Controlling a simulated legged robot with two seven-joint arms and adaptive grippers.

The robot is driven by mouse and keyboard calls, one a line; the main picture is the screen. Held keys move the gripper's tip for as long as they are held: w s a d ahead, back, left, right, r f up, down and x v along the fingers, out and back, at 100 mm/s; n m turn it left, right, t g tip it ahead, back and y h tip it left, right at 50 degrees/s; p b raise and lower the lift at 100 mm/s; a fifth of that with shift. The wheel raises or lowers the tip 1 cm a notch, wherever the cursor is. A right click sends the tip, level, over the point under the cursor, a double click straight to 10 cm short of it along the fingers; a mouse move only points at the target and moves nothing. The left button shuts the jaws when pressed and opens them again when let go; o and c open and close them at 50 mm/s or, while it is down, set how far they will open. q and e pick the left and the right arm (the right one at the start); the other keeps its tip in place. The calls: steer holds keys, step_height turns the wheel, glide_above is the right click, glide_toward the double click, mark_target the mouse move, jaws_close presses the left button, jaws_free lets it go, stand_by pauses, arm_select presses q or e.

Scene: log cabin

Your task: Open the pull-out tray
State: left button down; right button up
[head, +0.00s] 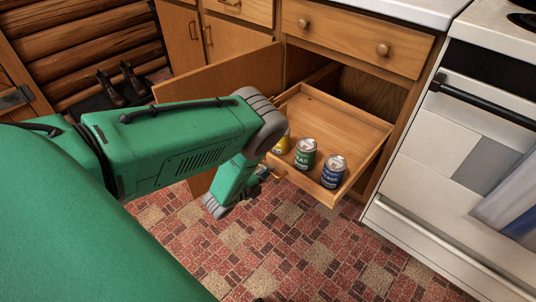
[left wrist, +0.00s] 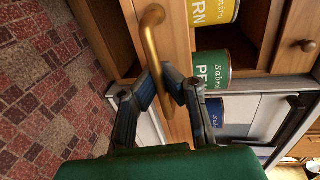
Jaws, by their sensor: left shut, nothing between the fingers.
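The wooden pull-out tray (head: 335,112) extends out of the lower cabinet. A yellow can (head: 282,146), a green can (head: 305,154) and a blue can (head: 333,171) stand near its front. In the left wrist view, a curved brass handle (left wrist: 153,20) is on the tray front (left wrist: 183,33). My left gripper (head: 264,172) is low in front of the tray's left part, partly hidden by my arm. In the left wrist view, its fingertips (left wrist: 166,72) overlap the handle's bar; it is shut with nothing held. I cannot tell whether it touches the handle. My right gripper is out of view.
The cabinet door (head: 212,74) stands open at the tray's left. A closed drawer (head: 350,38) is above the tray. The white stove (head: 455,150) stands close on the right. The tiled floor (head: 270,250) in front is clear. Boots (head: 125,85) stand by the log wall.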

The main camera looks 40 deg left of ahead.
arm_select(q)
steer(key=shift+s+d+f, duration=0.1)
steer(key=shift+s+f, duration=0.05)
steer(key=shift+f, duration=0.05)
steer(key=c, duration=1.6)
jaws_free()
steer(key=shift+c, duration=0.2)
steer(key=v, duration=1.1)
steer(key=shift+s, duration=0.35)
steer(key=shift+r, duration=0.1)
